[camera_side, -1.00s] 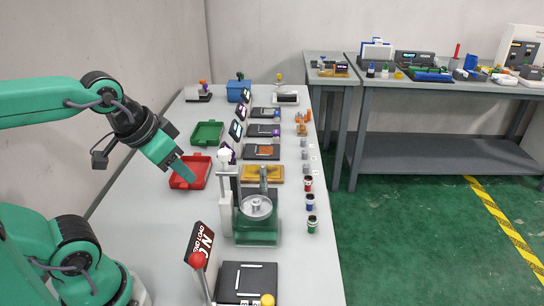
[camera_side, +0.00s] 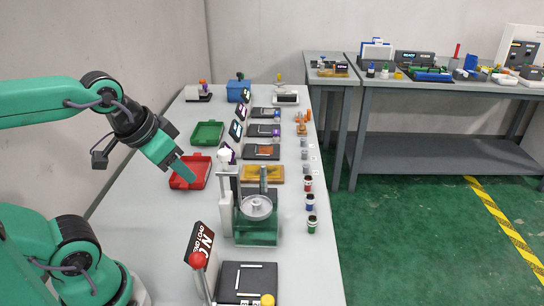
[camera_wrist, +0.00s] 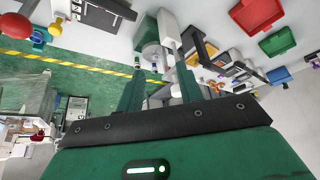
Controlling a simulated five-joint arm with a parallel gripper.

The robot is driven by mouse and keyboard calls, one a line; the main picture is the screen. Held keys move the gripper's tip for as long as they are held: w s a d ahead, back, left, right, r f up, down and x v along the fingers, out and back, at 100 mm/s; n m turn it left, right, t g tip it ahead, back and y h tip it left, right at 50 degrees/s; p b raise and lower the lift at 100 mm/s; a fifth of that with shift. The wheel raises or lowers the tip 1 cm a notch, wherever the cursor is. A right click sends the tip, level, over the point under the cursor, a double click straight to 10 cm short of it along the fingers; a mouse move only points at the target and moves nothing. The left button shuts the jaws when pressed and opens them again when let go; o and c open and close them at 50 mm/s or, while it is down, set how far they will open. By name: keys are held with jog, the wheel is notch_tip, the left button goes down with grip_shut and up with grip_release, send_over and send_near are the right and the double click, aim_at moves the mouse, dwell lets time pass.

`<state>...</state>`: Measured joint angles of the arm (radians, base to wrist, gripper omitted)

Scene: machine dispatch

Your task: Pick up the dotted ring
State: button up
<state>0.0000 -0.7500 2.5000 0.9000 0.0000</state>
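I cannot make out a dotted ring in either view. Small grey cylindrical parts (camera_side: 304,154) stand in a row along the table's right edge, too small to show any dots. A round grey dish (camera_side: 257,207) with a raised hub sits on a green-based machine; I cannot tell whether a ring lies on it. My gripper (camera_side: 189,177) is above the table near the red tray, left of the machine. In the wrist view my gripper (camera_wrist: 159,68) has its two fingers apart with nothing clearly held between them. The green machine (camera_wrist: 146,30) shows beyond the fingers.
A red tray (camera_side: 190,183) and a green tray (camera_side: 207,122) lie left of the machine. Red, blue (camera_side: 310,202) and green jars line the right edge. A red-knobbed lever (camera_side: 197,260) and a sign (camera_side: 201,240) stand in front. The left front tabletop is clear.

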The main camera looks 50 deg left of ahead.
jog(key=shift+o, duration=0.2)
jog(key=o, duration=0.3)
jog(key=w+r+m+g, duration=0.3)
jog(key=w+m, duration=0.1)
jog(key=w, duration=1.7)
jog(key=w+f+m+g, duration=0.1)
jog(key=w+f, duration=0.4)
jog(key=w, duration=0.1)
jog(key=w+f+m, duration=0.2)
jog(key=w+f, duration=0.4)
jog(key=w+f+m+g, duration=0.1)
jog(key=w+f+m, duration=0.1)
jog(key=w+f, duration=0.3)
jog(key=shift+w+d+f+g, duration=0.25)
jog(key=shift+w+f+g, duration=0.1)
jog(key=shift+w, duration=0.25)
